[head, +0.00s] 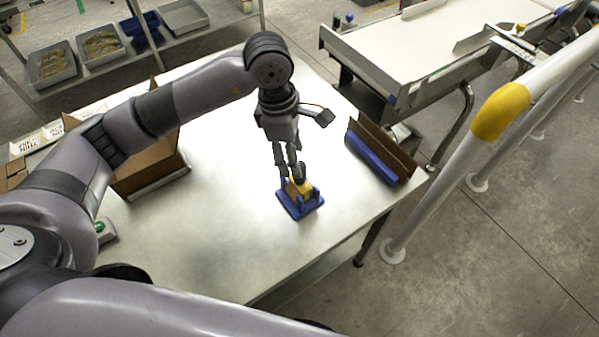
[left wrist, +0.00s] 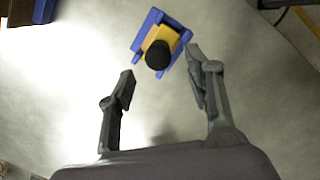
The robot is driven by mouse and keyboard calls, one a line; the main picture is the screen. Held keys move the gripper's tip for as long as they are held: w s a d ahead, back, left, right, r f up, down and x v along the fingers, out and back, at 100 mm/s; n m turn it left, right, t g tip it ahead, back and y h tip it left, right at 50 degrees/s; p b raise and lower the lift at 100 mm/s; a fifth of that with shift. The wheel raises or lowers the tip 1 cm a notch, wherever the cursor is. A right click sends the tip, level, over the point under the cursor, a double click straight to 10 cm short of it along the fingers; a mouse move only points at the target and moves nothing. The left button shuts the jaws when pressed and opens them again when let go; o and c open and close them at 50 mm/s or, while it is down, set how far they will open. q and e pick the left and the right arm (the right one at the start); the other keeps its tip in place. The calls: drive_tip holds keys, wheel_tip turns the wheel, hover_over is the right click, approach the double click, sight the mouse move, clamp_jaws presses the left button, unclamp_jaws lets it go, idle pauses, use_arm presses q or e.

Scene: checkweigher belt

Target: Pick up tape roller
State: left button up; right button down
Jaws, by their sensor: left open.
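The tape roller is yellow with a black round knob and sits in a blue holder on the pale table. In the head view the yellow roller (head: 299,189) and its blue holder (head: 301,207) are near the table's middle right. In the left wrist view the roller's black knob (left wrist: 158,55) shows ahead of the fingers, with the blue holder (left wrist: 148,24) around the yellow part. My left gripper (head: 290,176) is open and points down just above and beside the roller. In the left wrist view its fingers (left wrist: 160,84) are spread, with nothing between the tips. My right gripper does not show.
A blue rack (head: 372,158) with brown cardboard sheets stands at the table's right edge. An open cardboard box (head: 150,168) is at the left. A green button (head: 100,227) is at the near left. A white belt (head: 410,48) and a yellow-white rail (head: 500,110) lie beyond the table.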

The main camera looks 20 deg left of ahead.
sight(299, 180)
use_arm(q)
drive_tip(key=shift+f, duration=0.2)
drive_tip(key=f+p, duration=0.1)
drive_tip(key=f, duration=0.1)
drive_tip(key=d+f+p, duration=0.1)
drive_tip(key=f, duration=0.1)
drive_tip(key=shift+w+d+f, duration=0.1)
drive_tip(key=shift+d, duration=0.05)
drive_tip(key=shift+f, duration=0.25)
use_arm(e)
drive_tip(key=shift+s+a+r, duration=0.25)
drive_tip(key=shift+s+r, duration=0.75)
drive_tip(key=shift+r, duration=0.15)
use_arm(q)
drive_tip(key=shift+c, duration=0.4)
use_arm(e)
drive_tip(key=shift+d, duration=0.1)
use_arm(q)
drive_tip(key=shift+c, duration=1.3)
clamp_jaws()
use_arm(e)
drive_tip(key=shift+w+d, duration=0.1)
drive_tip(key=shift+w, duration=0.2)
